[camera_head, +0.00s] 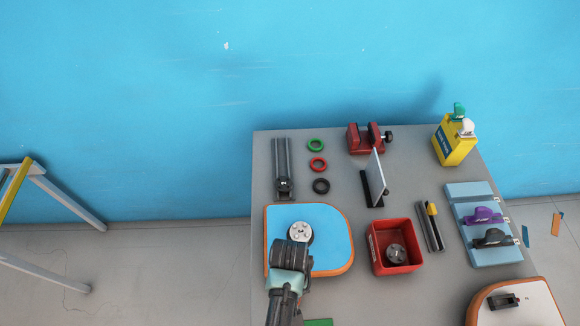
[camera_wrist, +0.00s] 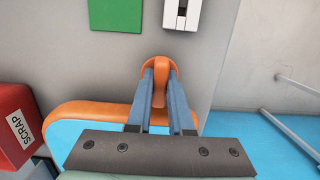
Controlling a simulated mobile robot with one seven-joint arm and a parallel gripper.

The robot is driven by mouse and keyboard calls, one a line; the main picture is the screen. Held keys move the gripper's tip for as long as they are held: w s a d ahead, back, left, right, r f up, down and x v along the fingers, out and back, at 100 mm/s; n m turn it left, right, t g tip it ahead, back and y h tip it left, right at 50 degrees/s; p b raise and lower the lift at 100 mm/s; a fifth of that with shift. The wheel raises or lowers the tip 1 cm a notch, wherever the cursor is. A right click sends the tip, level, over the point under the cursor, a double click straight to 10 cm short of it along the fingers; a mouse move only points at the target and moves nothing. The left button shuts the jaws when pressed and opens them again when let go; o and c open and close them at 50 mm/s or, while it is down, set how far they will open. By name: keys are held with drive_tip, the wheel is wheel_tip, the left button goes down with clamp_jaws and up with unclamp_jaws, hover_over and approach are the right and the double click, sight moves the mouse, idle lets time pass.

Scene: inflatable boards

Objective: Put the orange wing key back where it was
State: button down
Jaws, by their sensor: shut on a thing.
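The orange wing key (camera_wrist: 160,72) is held between the fingers of my gripper (camera_wrist: 162,90) in the wrist view. Its rounded orange top shows beyond the fingertips, above grey table. In the head view my gripper (camera_head: 290,255) is over the front left of the blue board, and the key is hidden there. A light blue rack (camera_head: 470,192) stands at the right of the table. It holds a purple wing key (camera_head: 482,215) and a black wing key (camera_head: 492,238). Its far end, above the purple key, is bare.
The blue, orange-rimmed board (camera_head: 330,240) carries a round grey valve (camera_head: 300,232). A red scrap bin (camera_head: 395,268) holds a grey round part. A yellow container (camera_head: 453,140), dark marker-like tools (camera_head: 430,228) and an upright panel (camera_head: 376,178) stand nearby. A second board (camera_head: 515,310) is front right.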

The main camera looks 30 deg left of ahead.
drive_tip(key=shift+f, duration=0.3)
drive_tip(key=shift+f, duration=0.15)
drive_tip(key=c, duration=0.8)
unclamp_jaws()
drive_tip(key=r, duration=0.4)
drive_tip(key=w+r, duration=0.1)
drive_tip(key=r, duration=0.3)
drive_tip(key=a+r, duration=0.1)
drive_tip(key=r, duration=0.3)
drive_tip(key=shift+w+r, duration=0.15)
